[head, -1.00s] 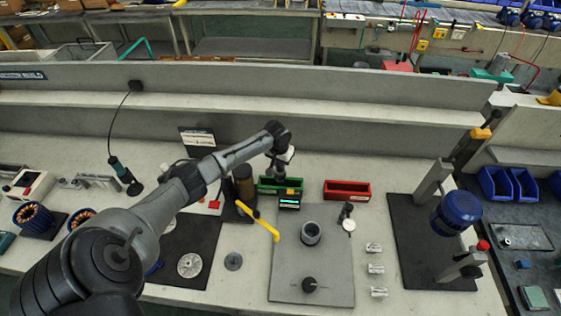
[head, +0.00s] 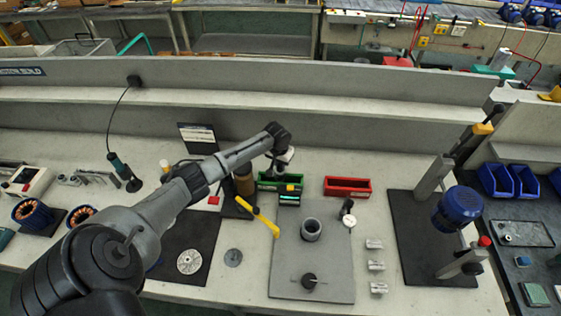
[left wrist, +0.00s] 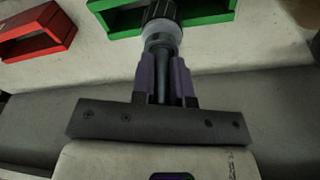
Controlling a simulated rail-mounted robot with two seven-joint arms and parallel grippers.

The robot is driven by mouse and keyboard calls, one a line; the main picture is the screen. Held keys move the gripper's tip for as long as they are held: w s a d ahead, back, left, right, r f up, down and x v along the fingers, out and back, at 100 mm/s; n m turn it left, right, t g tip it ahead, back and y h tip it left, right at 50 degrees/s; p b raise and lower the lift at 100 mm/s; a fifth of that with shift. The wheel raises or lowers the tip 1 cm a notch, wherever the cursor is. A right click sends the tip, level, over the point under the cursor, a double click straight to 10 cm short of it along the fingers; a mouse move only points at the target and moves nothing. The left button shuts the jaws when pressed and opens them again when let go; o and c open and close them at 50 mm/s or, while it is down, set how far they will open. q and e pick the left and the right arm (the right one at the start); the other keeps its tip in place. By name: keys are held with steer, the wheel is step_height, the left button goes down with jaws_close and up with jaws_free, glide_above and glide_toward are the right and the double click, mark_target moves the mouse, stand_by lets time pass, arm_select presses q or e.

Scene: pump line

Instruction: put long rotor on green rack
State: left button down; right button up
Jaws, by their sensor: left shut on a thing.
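My left gripper (head: 279,168) is at the green rack (head: 264,185) at the back of the bench. In the left wrist view its purple-padded fingers (left wrist: 164,80) are shut on the shaft of a part that looks like the long rotor (left wrist: 161,28). That part has a grey collar and a black ribbed end. The ribbed end overlaps the green rack (left wrist: 208,10) in the picture; whether it touches the rack or is above it, I cannot tell. The rotor is hard to make out in the head view. My right gripper is not in view.
A red rack (head: 347,187) stands right of the green one. A small device with a lit green display (head: 289,199) stands just in front of the green rack. A yellow-handled tool (head: 258,215), a grey plate (head: 330,280) and a blue motor on a stand (head: 458,206) are nearby.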

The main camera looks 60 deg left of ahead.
arm_select(q)
steer(key=shift+f, duration=0.35)
steer(key=c, duration=1.3)
jaws_free()
steer(key=shift+w, duration=0.1)
steer(key=o, duration=0.5)
steer(key=shift+f, duration=0.1)
steer(key=shift+r, duration=0.3)
step_height(320, 180, up, 6)
steer(key=p, duration=0.7)
steer(key=shift+f, duration=0.15)
